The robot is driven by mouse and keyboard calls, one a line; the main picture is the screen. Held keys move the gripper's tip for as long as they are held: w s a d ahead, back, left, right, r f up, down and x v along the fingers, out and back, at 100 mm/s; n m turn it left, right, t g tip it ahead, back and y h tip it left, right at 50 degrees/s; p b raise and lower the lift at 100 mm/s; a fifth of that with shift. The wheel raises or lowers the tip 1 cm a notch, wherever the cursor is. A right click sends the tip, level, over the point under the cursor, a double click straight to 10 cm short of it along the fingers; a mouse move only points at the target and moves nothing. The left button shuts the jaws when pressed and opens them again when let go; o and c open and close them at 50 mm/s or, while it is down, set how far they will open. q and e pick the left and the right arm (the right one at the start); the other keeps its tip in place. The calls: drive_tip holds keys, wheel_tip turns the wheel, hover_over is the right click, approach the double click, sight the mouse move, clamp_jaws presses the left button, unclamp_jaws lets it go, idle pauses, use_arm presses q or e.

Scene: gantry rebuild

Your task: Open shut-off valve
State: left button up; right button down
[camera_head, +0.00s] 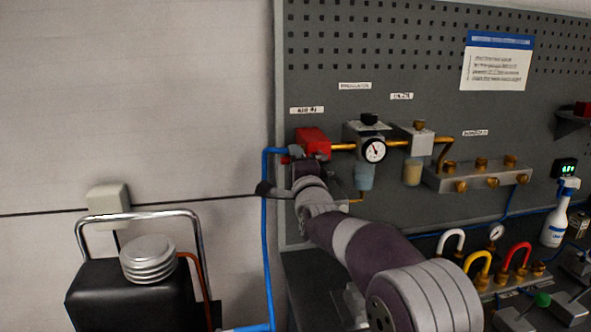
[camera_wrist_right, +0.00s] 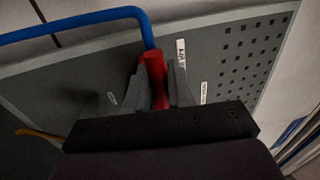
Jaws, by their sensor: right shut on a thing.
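The red shut-off valve (camera_head: 313,139) is on the grey pegboard in the head view, at the left end of a brass pipe line, below a small white label. My right gripper (camera_head: 298,156) reaches up to it from below and covers its lower part. In the right wrist view, the red valve part (camera_wrist_right: 156,82) stands between the two grey fingers of my right gripper (camera_wrist_right: 160,68), and they are shut on it. I cannot tell from these views how far the handle is turned. My left gripper is not in view.
A blue hose (camera_head: 265,230) runs down just left of the valve. Right of it are a regulator with a gauge (camera_head: 374,151), a grey filter block (camera_head: 413,138) and a brass-fitted manifold (camera_head: 478,177). A black compressor (camera_head: 130,295) stands at lower left.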

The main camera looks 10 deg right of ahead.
drive_tip(key=shift+m, duration=0.3)
drive_tip(key=c, duration=1.1)
unclamp_jaws()
drive_tip(key=shift+c, duration=0.2)
drive_tip(key=shift+s+d+r, duration=0.1)
drive_tip(key=shift+d, duration=0.05)
drive_tip(key=shift+s, duration=0.1)
drive_tip(key=s+f+b, duration=0.2)
drive_tip(key=s+b, duration=0.2)
drive_tip(key=s, duration=0.8)
drive_tip(key=shift+s+d+f, duration=0.15)
drive_tip(key=shift+d+f, duration=0.05)
drive_tip(key=shift+f, duration=0.05)
